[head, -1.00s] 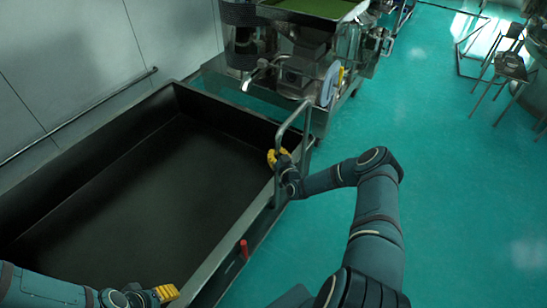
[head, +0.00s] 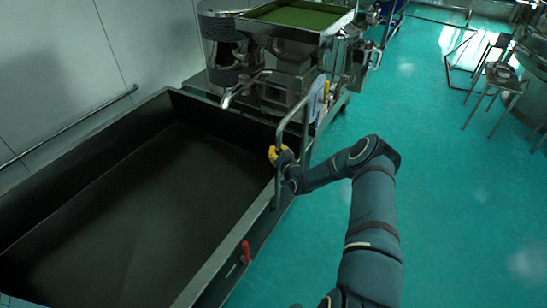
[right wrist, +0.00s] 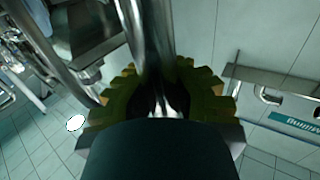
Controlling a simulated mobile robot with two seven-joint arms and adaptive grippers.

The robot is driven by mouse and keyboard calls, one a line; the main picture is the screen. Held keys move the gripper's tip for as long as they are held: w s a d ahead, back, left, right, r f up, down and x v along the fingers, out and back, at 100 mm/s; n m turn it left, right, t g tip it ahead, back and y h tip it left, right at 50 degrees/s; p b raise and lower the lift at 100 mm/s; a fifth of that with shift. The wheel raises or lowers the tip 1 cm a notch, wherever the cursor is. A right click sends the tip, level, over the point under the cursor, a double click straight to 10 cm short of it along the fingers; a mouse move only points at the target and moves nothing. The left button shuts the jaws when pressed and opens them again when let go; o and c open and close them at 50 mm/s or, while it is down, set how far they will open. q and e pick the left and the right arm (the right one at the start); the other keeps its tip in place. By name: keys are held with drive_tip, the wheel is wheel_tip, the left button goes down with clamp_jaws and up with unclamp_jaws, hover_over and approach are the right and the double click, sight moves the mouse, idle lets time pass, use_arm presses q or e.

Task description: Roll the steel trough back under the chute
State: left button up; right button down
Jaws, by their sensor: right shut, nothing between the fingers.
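The dark steel trough (head: 215,285) is long and empty and fills the left of the head view. Its far end lies beside the sieve machine (head: 290,60), near a slanted metal spout (head: 240,88) that looks like the chute. A looped metal handle (head: 279,140) rises at the trough's far right corner. My right gripper (head: 281,155), with yellow fingers, is shut at the handle's upright. In the right wrist view, a shiny bar (right wrist: 150,40) runs down between the yellow finger pads (right wrist: 162,100); whether they touch it is unclear. My left gripper is out of view.
A wall rail (head: 70,125) runs along the left wall. Green floor (head: 440,200) is open to the right, with stools (head: 497,72) farther back.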

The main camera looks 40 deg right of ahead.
drive_tip(key=shift+w+d+f+b, duration=0.15)
drive_tip(key=shift+d+b, duration=0.15)
drive_tip(key=shift+d, duration=0.35)
drive_tip(key=shift+w+d+f+b, duration=0.15)
drive_tip(key=shift+d+b, duration=0.1)
drive_tip(key=shift+d, duration=0.4)
drive_tip(key=c, duration=1.7)
unclamp_jaws()
drive_tip(key=shift+s, duration=0.1)
drive_tip(key=o, duration=0.9)
drive_tip(key=shift+o, duration=0.2)
drive_tip(key=shift+r, duration=0.1)
drive_tip(key=shift+a, duration=0.1)
drive_tip(key=s+a, duration=0.2)
drive_tip(key=s, duration=0.9)
drive_tip(key=shift+s+a, duration=0.2)
drive_tip(key=shift+s, duration=0.1)
